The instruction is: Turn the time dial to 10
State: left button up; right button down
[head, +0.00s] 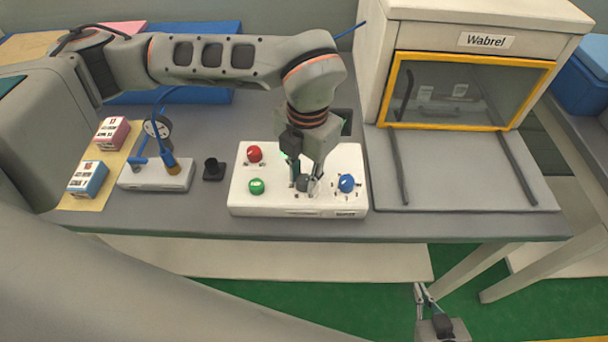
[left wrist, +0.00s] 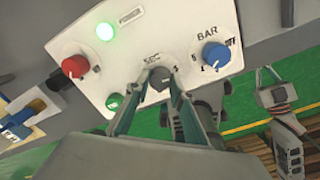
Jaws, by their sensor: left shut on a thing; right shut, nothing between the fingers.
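The white control box (head: 240,201) stands on the grey table. The time dial, a dark grey knob (head: 303,184), is in its middle and also shows in the left wrist view (left wrist: 159,79) under a "SEC" label. My left gripper (head: 306,188) points down from above and is shut on this dial, one finger at each side. The fingers also show in the left wrist view (left wrist: 157,86). The dial's setting cannot be read. My right gripper (head: 423,292) is shut and empty, low in front of the table; it also shows in the left wrist view (left wrist: 267,78).
A red knob (head: 254,154), a green button (head: 257,186) and a blue "BAR" dial (head: 346,183) surround the time dial. A green lamp (left wrist: 105,31) glows. A yellow-framed "Wabrel" cabinet (head: 551,64) stands right; a gauge unit (head: 150,176) stands left.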

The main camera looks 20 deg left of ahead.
pick_arm(q)
jog(key=m+b, duration=0.2)
jog(key=m, duration=0.1)
jog(key=shift+f, duration=0.1)
jog(key=m+b, duration=0.1)
jog(key=m, duration=0.1)
jog(key=shift+m, duration=0.4)
jog(key=shift+m+b, duration=0.45)
jog(key=shift+m, duration=0.75)
jog(key=shift+a+m, duration=0.1)
jog(key=shift+m, duration=1.2)
jog(key=shift+b, duration=0.3)
jog(key=o, duration=1.1)
